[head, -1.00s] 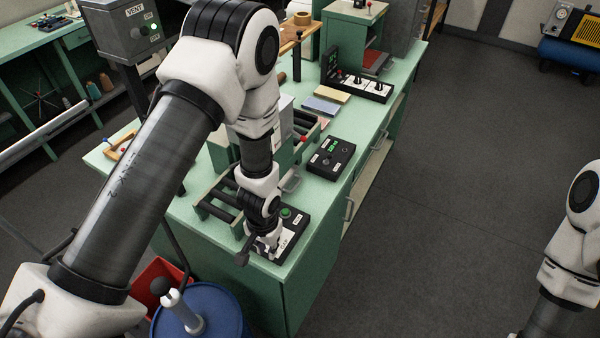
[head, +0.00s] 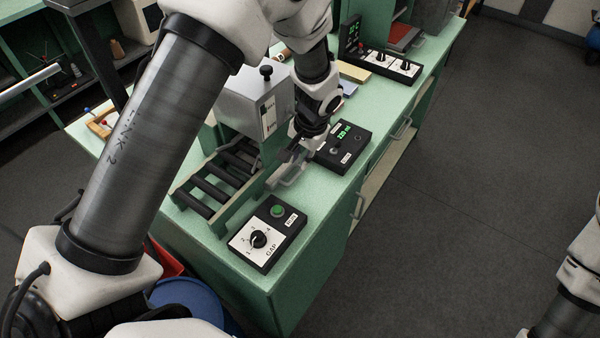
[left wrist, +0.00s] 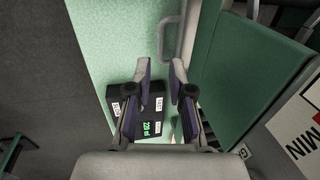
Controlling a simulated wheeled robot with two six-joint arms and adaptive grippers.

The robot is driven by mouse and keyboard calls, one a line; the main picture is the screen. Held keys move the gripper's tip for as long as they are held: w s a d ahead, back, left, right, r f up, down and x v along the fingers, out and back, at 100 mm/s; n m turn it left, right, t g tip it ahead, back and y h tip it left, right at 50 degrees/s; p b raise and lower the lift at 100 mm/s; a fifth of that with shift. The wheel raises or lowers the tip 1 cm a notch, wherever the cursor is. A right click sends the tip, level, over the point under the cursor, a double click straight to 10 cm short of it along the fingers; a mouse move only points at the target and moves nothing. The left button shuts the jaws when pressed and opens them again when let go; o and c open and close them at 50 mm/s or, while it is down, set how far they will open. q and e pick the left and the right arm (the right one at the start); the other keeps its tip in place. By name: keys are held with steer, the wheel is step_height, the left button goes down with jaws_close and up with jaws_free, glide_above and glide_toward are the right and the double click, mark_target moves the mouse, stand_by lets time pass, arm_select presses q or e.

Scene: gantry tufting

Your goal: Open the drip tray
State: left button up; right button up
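A grey U-shaped handle (head: 290,181) sticks out low from the green side of the roller machine, just above the bench top. I take it as the drip tray's handle; the tray itself is hidden. In the left wrist view the handle (left wrist: 164,42) lies just beyond my fingertips, beside a green panel. My left gripper (left wrist: 161,70) is open, with a clear gap and nothing between its fingers. In the head view my left gripper (head: 292,156) is close to the handle and partly overlaps it. I cannot tell whether they touch. My right gripper is outside the view.
A gap dial box (head: 266,232) with a green button stands on the near bench end. A black display box (head: 343,147) stands just beyond the handle. Black rollers (head: 206,190) and a grey housing (head: 240,100) are to the left.

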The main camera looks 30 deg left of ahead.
mark_target(295, 177)
arm_select(q)
steer(key=f, duration=0.2)
steer(key=a+f, duration=0.1)
steer(key=f, duration=0.1)
steer(key=f+p, duration=0.1)
steer(key=f, duration=0.2)
steer(key=shift+w+a, duration=0.15)
steer(key=shift+a, duration=0.1)
jaws_close()
